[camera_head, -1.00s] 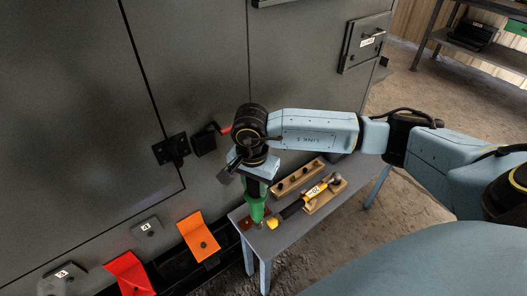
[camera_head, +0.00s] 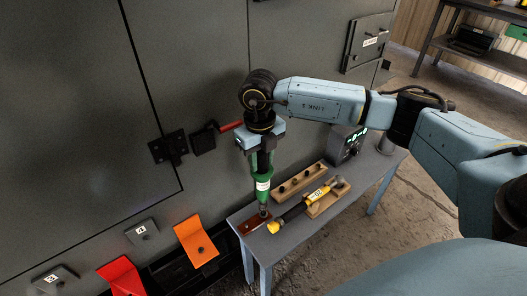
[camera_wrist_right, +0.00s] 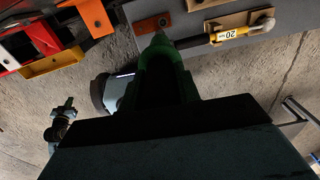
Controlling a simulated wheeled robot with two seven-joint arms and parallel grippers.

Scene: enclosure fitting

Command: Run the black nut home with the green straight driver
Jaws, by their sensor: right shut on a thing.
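The green straight driver (camera_head: 262,172) hangs nearly upright from my right gripper (camera_head: 262,148), which is shut on it. Its lower end is over or at a reddish-brown plate (camera_head: 246,226) at the left end of the small grey table; I cannot tell whether it touches. The driver also shows in the right wrist view (camera_wrist_right: 160,75), where the gripper hides much of it. I cannot single out the black nut: dark round spots show on the orange bracket and the wooden rack, too small to identify. My left gripper is not in view.
A yellow-and-black tool (camera_head: 308,201) lies in a wooden cradle beside a wooden rack (camera_head: 297,181) with dark pieces. A box with a lit green display (camera_head: 345,146) stands behind. The orange bracket (camera_head: 196,240) and red bracket (camera_head: 122,276) sit left. A tall grey cabinet (camera_head: 75,110) borders the table.

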